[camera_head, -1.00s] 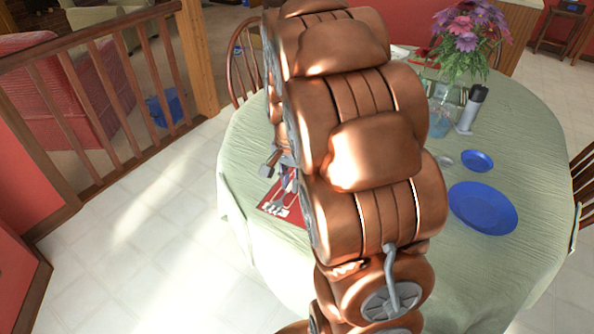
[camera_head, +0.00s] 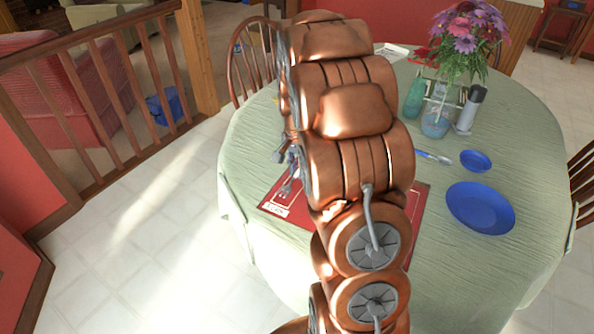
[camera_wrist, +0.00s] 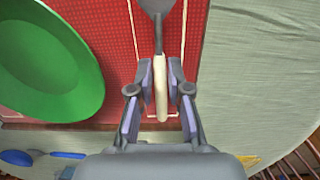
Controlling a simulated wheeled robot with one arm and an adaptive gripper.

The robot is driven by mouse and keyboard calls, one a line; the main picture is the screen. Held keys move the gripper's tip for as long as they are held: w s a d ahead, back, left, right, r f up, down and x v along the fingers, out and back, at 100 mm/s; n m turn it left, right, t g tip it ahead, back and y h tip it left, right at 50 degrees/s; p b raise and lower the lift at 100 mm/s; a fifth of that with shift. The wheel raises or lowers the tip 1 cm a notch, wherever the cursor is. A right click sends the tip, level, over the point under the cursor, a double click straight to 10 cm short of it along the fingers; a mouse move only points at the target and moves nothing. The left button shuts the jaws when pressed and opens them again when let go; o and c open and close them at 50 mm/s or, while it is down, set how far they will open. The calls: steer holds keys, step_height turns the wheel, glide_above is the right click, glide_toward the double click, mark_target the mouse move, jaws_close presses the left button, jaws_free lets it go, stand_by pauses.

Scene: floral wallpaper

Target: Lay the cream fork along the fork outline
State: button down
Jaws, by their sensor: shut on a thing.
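In the wrist view my gripper (camera_wrist: 161,84) is shut on the cream handle (camera_wrist: 161,103) of the cream fork, whose grey metal part (camera_wrist: 157,25) runs up out of the top of the picture; its tip is cut off. Below it lies the red mat (camera_wrist: 110,30), with pale lines (camera_wrist: 184,30) on either side of the fork. I cannot tell whether the fork touches the mat. In the head view my gripper (camera_head: 288,184) is over the left part of the red mat (camera_head: 417,212), largely hidden behind my copper arm.
A green plate (camera_wrist: 45,60) lies left of the fork, with a blue-handled utensil (camera_wrist: 16,157) at lower left. In the head view a blue plate (camera_head: 480,208), blue bowl (camera_head: 476,160), grey-headed utensil (camera_head: 434,157) and flower vase (camera_head: 435,122) stand on the right of the table.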

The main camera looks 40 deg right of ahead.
mark_target(297, 171)
steer(key=shift+f, duration=0.7)
steer(key=shift+f, duration=0.15)
steer(key=c, duration=1.1)
jaws_free()
step_height(297, 171, up, 10)
steer(key=shift+r+b, duration=0.25)
steer(key=shift+b, duration=0.1)
steer(key=shift+a+r, duration=0.1)
steer(key=shift+r, duration=0.9)
